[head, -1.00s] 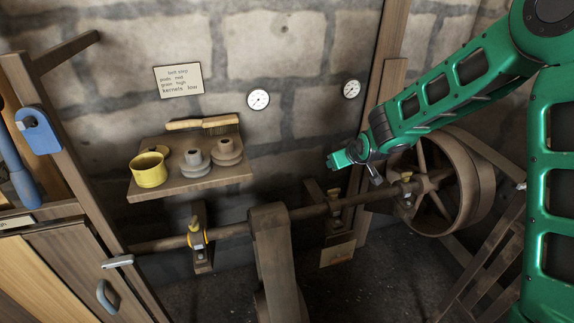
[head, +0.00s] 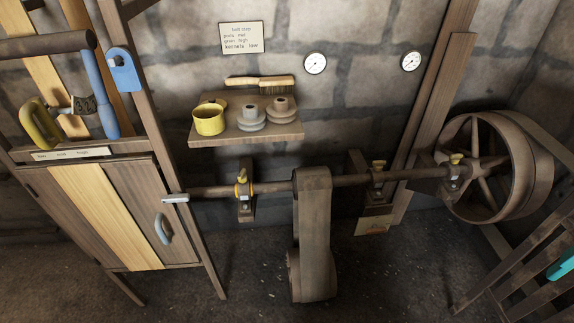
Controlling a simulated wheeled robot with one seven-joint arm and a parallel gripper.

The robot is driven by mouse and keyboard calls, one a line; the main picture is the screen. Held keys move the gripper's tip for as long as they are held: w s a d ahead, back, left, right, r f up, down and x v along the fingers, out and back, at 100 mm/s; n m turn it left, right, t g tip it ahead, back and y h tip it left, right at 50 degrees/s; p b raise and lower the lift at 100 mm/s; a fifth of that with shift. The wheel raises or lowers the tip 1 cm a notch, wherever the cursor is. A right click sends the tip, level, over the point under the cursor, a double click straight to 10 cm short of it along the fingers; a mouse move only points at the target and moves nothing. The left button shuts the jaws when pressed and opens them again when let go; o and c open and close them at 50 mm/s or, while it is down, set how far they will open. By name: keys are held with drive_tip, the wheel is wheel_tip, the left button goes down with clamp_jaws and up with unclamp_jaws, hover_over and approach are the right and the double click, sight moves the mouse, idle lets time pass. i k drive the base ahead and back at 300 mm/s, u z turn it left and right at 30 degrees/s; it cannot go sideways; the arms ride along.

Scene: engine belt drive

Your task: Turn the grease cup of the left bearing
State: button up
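The left bearing (head: 245,203) carries the long dark line shaft near its left end, below the wall shelf. Its small yellow grease cup (head: 241,176) stands on top, and a yellow ring shows around the shaft there. Two more bearings with brass-yellow cups stand further right: the middle one (head: 378,178) and the right one (head: 453,170) beside the big wheel. My gripper is not recognisable in the head view. Only a small teal piece shows at the right edge, and I cannot tell which part of my arm it is. Nothing touches the left grease cup.
A cabinet (head: 115,220) stands left. The floor in front is mostly clear.

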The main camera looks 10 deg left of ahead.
sight(242, 178)
drive_tip(key=u, duration=0.05)
drive_tip(key=k, duration=0.45)
drive_tip(key=u, duration=0.5)
drive_tip(key=i, duration=0.8)
drive_tip(key=u, duration=0.15)
